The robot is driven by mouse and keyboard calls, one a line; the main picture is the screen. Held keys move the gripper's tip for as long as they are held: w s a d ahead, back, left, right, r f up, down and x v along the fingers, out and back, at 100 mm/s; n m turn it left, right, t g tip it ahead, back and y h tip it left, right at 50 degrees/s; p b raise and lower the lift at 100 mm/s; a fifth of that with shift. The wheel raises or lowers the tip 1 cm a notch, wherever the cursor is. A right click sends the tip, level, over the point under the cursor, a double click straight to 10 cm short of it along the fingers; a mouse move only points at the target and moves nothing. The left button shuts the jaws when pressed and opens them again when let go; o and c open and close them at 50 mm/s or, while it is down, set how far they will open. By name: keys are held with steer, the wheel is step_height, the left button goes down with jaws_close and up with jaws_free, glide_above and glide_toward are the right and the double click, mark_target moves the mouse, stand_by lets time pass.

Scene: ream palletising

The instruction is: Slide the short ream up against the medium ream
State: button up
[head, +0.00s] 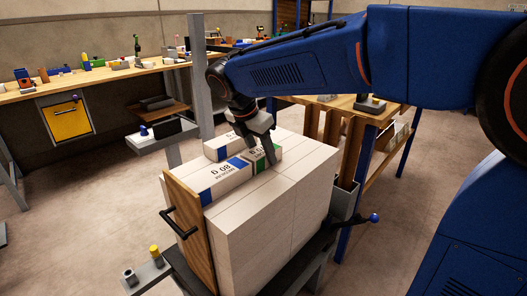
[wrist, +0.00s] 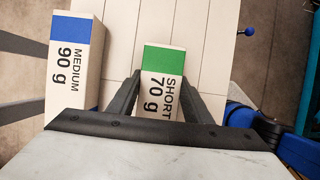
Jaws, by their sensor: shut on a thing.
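The short ream is a small white block with a green band, marked "SHORT 70 g" in the wrist view (wrist: 163,62). It also shows in the head view (head: 265,156), on the stack top. My gripper (wrist: 160,80) is shut on the short ream, one finger along each side. In the head view, my gripper (head: 262,150) reaches down from above and hides part of it. The medium ream (wrist: 76,58), white with blue bands and marked "MEDIUM 90 g", lies left of the short ream in the wrist view. A bare strip of stack top and my left finger lie between them.
The reams lie on a pale layered stack (head: 270,215) with seams across its top. A wooden board (head: 188,225) with a black handle stands at its left side. The stack top right of the short ream is clear. A workbench (head: 345,102) stands behind.

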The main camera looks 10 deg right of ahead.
steer(key=shift+s+a, duration=0.2)
steer(key=shift+a, duration=0.1)
steer(key=o, duration=1.3)
steer(key=shift+r, duration=0.1)
